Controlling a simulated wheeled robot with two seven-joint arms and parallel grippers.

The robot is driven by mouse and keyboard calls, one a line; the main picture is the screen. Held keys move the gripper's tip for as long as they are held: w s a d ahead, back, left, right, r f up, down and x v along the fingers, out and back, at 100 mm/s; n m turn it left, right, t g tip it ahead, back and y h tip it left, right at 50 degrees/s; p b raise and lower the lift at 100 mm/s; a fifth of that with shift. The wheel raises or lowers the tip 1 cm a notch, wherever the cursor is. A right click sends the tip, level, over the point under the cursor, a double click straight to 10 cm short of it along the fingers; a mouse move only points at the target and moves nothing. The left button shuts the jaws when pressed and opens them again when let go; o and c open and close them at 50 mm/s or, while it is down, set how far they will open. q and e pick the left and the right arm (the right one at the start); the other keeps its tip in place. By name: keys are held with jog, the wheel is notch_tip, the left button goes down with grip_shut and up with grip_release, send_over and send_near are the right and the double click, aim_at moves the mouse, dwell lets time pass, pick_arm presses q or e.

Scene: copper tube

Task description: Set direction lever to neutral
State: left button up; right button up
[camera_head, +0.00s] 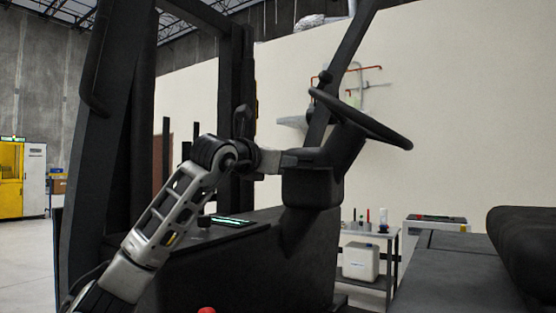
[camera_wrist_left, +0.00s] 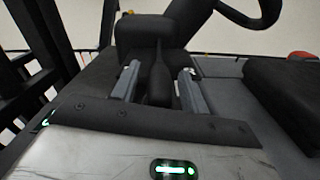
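The dark steering column (camera_head: 313,185) of a vehicle stands mid-picture in the head view, with the black steering wheel (camera_head: 360,118) at its top right. My left gripper (camera_head: 292,158) reaches it from the left, just under the wheel. In the left wrist view, my left gripper (camera_wrist_left: 158,88) has its two grey fingers apart. A dark tapered lever (camera_wrist_left: 158,72), apparently the direction lever, stands between them, with a gap visible on each side. In the head view I cannot make out the lever. Its exact position is unclear. My right gripper is in neither view.
A black seat (camera_head: 522,250) is at the right. Dark cab posts (camera_head: 105,150) rise at the left, near my left arm. A small table (camera_head: 372,236) with bottles and a white canister (camera_head: 360,261) stands behind the vehicle. A pale wall closes the background.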

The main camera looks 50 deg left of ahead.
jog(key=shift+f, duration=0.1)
pick_arm(q)
jog(key=shift+s, duration=0.15)
jog(key=b+v, duration=0.5)
jog(key=v, duration=1)
jog(key=shift+s+d, duration=0.25)
jog(key=shift+s, duration=0.05)
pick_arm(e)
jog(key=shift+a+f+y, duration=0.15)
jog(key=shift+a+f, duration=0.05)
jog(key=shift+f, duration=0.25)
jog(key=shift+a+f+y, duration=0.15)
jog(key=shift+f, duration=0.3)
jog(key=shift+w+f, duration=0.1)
